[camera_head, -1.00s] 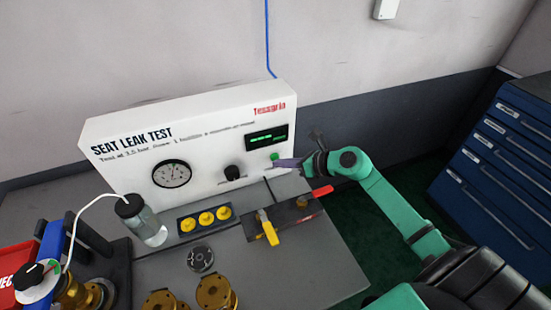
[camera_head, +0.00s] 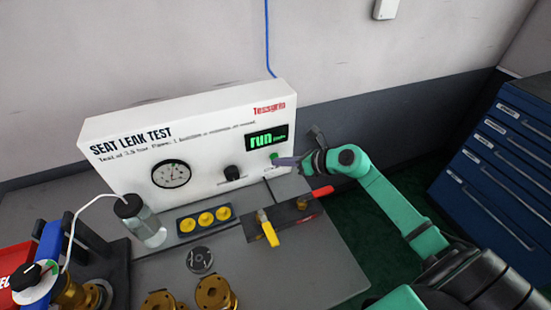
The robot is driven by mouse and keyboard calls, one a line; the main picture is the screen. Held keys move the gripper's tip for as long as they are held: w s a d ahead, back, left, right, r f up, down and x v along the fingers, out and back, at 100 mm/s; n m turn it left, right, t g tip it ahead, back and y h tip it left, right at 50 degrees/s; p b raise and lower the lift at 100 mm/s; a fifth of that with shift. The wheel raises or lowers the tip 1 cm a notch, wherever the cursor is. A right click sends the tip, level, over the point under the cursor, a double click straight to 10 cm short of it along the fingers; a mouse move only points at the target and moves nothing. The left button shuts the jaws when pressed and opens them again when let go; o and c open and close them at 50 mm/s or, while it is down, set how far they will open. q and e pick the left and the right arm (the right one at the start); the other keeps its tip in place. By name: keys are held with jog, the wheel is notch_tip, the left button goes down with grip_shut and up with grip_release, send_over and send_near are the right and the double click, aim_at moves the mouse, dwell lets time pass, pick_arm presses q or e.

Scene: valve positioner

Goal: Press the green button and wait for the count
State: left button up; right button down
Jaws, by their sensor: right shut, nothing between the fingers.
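The white seat leak test panel (camera_head: 205,188) stands at the back of the bench. Its green button (camera_head: 275,156) is at the lower right of the panel, under a small display (camera_head: 266,139) that reads "run" in green. My right gripper (camera_head: 280,162) is shut with nothing in it. Its fingertips are at the green button, seemingly touching it; the exact contact is too small to tell. The panel's round gauge (camera_head: 171,174) and black knob (camera_head: 233,173) are left of the button. My left gripper is not in view.
A dark fixture with a yellow handle (camera_head: 268,230) and a red-tipped lever (camera_head: 322,192) sits below my right gripper. A water bottle (camera_head: 148,224), a tray with yellow caps (camera_head: 204,219) and brass parts (camera_head: 216,293) stand on the bench. Blue drawers (camera_head: 497,175) are at right.

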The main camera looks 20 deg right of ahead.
jog(key=shift+s, duration=0.8)
jog(key=s+p, duration=0.1)
jog(key=s, duration=0.4)
jog(key=shift+a+p, duration=0.2)
jog(key=shift+p, duration=0.2)
